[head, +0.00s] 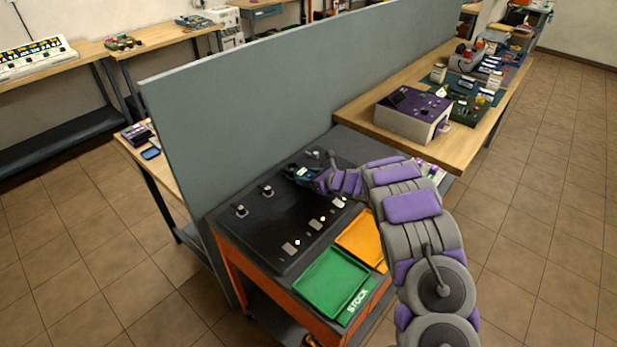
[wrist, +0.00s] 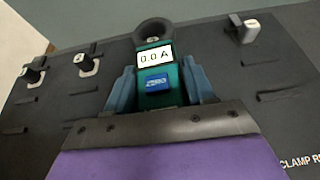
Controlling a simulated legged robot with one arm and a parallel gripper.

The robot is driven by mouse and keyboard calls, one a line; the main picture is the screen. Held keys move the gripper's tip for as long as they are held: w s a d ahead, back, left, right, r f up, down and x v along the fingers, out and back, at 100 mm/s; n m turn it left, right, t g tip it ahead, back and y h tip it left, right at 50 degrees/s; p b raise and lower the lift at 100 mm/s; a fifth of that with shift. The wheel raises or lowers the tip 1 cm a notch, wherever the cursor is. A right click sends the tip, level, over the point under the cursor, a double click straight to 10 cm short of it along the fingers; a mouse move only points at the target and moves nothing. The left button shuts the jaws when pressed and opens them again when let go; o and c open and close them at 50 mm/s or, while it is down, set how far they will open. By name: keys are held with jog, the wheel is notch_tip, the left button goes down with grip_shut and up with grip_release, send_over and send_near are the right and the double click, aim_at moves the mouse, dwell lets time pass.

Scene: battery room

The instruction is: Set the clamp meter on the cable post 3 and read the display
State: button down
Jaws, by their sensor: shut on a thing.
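My gripper (wrist: 165,85) is shut on the clamp meter (wrist: 157,100), a green body with a dark ring-shaped jaw at its far end. Its display reads 0.0 A, and a blue ZERO button sits below it. In the head view my gripper (head: 306,178) holds the meter over the black panel (head: 262,240). Two cable posts (wrist: 88,65) (wrist: 32,70) stand left of the meter and one post (wrist: 243,28) stands right of it. No post shows clearly inside the jaw, so I cannot tell whether it encircles one.
A grey partition (head: 290,80) rises right behind the panel. A green tray marked STOCK (head: 362,298) and an orange tray (head: 350,247) sit at the cart's front. A wooden bench (head: 360,110) with a purple-topped box (head: 415,105) stands beyond. The tiled floor at right is clear.

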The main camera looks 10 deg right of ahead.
jog(key=shift+a, duration=0.8)
jog(key=shift+d+b, duration=0.35)
jog(key=shift+d, duration=0.8)
jog(key=shift+s+a+b, duration=0.15)
jog(key=shift+a+b, duration=0.25)
jog(key=shift+a, duration=0.25)
jog(key=shift+d, duration=0.6)
jog(key=shift+a, duration=0.45)
jog(key=shift+b, duration=0.75)
jog(key=shift+a, duration=0.2)
jog(key=shift+f, duration=0.45)
